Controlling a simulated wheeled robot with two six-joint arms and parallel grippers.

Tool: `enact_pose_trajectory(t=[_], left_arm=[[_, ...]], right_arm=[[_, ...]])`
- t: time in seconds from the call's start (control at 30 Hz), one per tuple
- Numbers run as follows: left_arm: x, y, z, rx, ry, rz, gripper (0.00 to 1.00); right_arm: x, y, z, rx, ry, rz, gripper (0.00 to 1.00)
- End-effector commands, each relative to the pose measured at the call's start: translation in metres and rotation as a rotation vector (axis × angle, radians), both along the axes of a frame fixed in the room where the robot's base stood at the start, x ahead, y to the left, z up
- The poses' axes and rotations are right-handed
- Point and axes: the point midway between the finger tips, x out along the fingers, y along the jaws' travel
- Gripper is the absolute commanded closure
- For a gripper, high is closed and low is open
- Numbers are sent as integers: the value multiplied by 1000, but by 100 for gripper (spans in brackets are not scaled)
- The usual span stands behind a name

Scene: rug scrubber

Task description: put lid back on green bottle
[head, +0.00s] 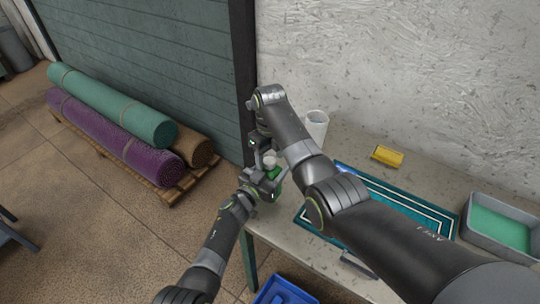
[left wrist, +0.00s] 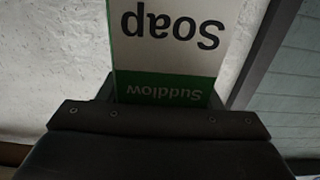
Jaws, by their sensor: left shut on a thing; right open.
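The green bottle (head: 277,176) stands at the left end of the table, partly hidden by my arms. My left gripper (head: 263,184) is shut around it from the front left. In the left wrist view the bottle's white and green label (left wrist: 165,50) reads "Soap" and "Suddlow", upside down in the picture, between the dark jaws (left wrist: 160,120). My right gripper (head: 264,150) is open, pointing down just above the bottle. A small pale piece (head: 269,159) shows under it at the bottle's top; I cannot tell whether it is the lid or the neck.
A white cylinder (head: 317,125) stands behind my right arm. A teal rug (head: 405,205), a yellow block (head: 387,156) and a grey tray with green contents (head: 500,226) lie to the right. A blue crate (head: 284,292) is below the table's front edge. Rolled rugs (head: 115,115) lie on a pallet at left.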

Motion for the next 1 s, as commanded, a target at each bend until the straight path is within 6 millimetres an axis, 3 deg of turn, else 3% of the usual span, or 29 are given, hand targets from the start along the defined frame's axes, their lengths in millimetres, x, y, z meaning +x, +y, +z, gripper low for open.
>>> enact_pose_trajectory(t=[0.17,0.63,0.8,1.0], left_arm=[[0,0,-1,-1,4,1,100],[0,0,-1,-1,3,1,100],[0,0,-1,-1,3,1,100],[0,0,-1,-1,3,1,100]], right_arm=[[0,1,13,2,1,2,42],[0,0,104,1,-3,1,42],[0,0,118,-1,-1,0,42],[0,0,120,0,0,-1,42]])
